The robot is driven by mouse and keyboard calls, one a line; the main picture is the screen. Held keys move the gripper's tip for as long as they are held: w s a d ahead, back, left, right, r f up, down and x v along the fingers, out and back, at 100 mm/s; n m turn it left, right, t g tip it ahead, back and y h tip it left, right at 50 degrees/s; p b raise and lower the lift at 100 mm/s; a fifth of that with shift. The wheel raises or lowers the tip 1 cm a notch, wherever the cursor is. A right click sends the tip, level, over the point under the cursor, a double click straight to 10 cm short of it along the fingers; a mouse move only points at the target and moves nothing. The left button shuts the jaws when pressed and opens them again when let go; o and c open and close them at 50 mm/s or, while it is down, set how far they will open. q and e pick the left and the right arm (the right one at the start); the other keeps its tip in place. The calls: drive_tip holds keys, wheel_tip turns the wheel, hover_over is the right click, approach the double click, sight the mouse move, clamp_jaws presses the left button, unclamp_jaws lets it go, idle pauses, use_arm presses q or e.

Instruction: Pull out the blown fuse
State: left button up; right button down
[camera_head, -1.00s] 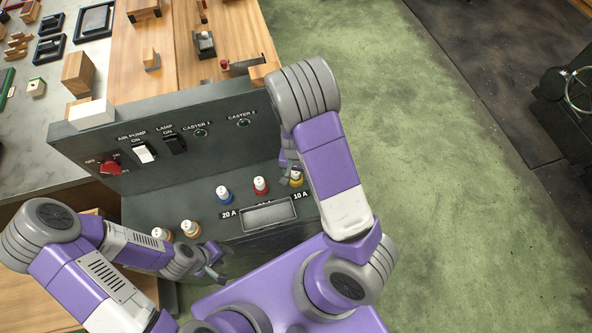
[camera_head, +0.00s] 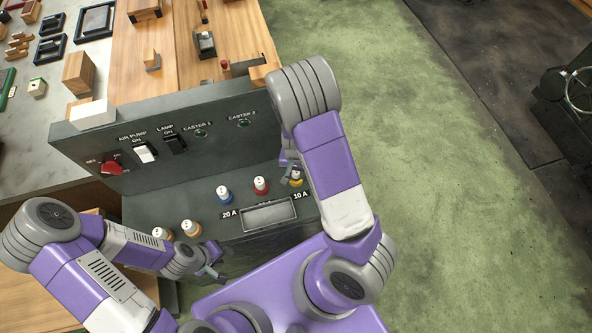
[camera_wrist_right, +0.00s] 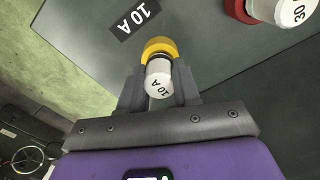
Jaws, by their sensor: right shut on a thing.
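The 10 A fuse (camera_wrist_right: 158,84) has a white cap and stands at a yellow collar (camera_wrist_right: 160,47) on the dark panel, beside the "10 A" label. My right gripper (camera_wrist_right: 157,88) is shut on this fuse, a finger on each side. A dark gap shows between the white cap and the yellow collar. In the head view the fuse (camera_head: 295,173) is partly hidden by my right arm. My left gripper (camera_head: 216,273) hangs near the panel's front edge, away from the fuses; its jaw opening is too small to tell.
A red-collared 30 A fuse (camera_head: 261,186) and a blue-collared one (camera_head: 224,193) stand left of the 10 A fuse. Two orange-collared fuses (camera_head: 190,229) sit further left. A grey rectangular tray (camera_head: 270,216) lies in front. Switches (camera_head: 145,152) line the upright panel behind.

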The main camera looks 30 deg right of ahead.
drive_tip(key=shift+r+p, duration=0.45)
drive_tip(key=shift+r, duration=0.1)
drive_tip(key=shift+r+p, duration=2.2)
drive_tip(key=shift+r, duration=0.1)
drive_tip(key=shift+s+f, duration=0.1)
